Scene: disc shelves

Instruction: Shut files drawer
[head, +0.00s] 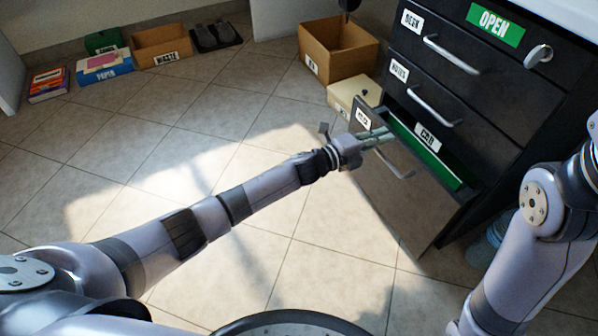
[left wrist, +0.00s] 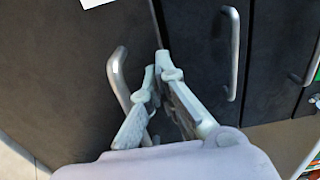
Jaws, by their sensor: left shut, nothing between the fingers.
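The bottom drawer (head: 400,205) of the dark cabinet stands pulled out, with a partly hidden label on its front and green folders (head: 432,155) inside. Its curved metal handle (head: 398,168) also shows in the left wrist view (left wrist: 118,80). My left gripper (head: 378,138) is shut and empty at the upper part of the drawer front, beside the handle. In the left wrist view its fingertips (left wrist: 160,65) come together at the drawer front's edge, to the right of the handle. I cannot tell if they touch it. My right arm shows at the right, but its gripper is out of view.
The two upper drawers (head: 470,115) of the cabinet are closed; a key-like knob (head: 539,54) sticks out of the top one. A cardboard box (head: 338,50) and a cream box (head: 352,92) stand beside the cabinet. The tiled floor (head: 310,235) before the drawer is clear.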

